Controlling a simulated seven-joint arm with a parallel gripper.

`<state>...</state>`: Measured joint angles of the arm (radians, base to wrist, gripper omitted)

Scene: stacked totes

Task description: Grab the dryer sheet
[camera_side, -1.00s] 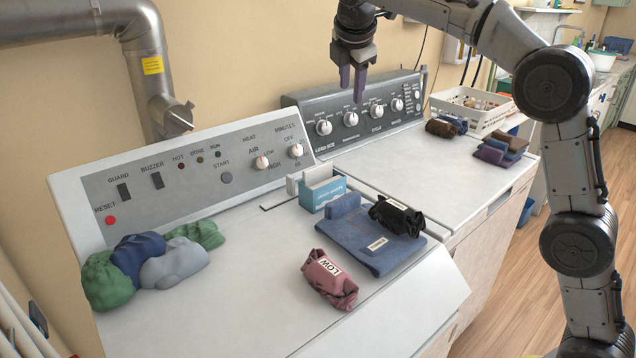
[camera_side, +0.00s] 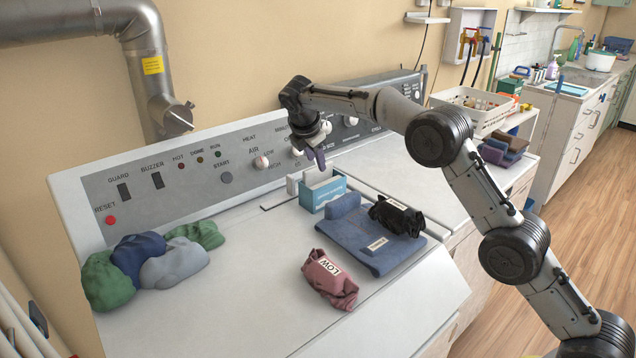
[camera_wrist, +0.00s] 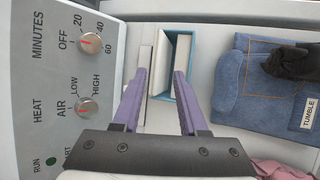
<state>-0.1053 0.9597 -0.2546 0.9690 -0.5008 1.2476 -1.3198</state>
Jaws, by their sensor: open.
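A small open-topped blue box (camera_side: 327,194) stands on the white dryer top. A pale, upright sheet-like piece (camera_wrist: 183,50) shows inside it in the wrist view; I cannot tell for certain that this is the dryer sheet. A thin pale upright slab (camera_side: 292,185) stands just left of the box, apart from it. My gripper (camera_side: 318,158) is open and empty above the box's back edge, tilted. In the wrist view its purple fingers (camera_wrist: 160,75) lie on either side of the gap between slab and box, with the right finger overlapping the box.
A folded blue cloth (camera_side: 362,243) with a black bundle (camera_side: 397,215) lies right of the box. A red bundle (camera_side: 331,278) labelled LOW lies in front. Green, blue and grey cloths (camera_side: 150,262) lie at left. The control panel (camera_side: 215,172) with knobs rises close behind.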

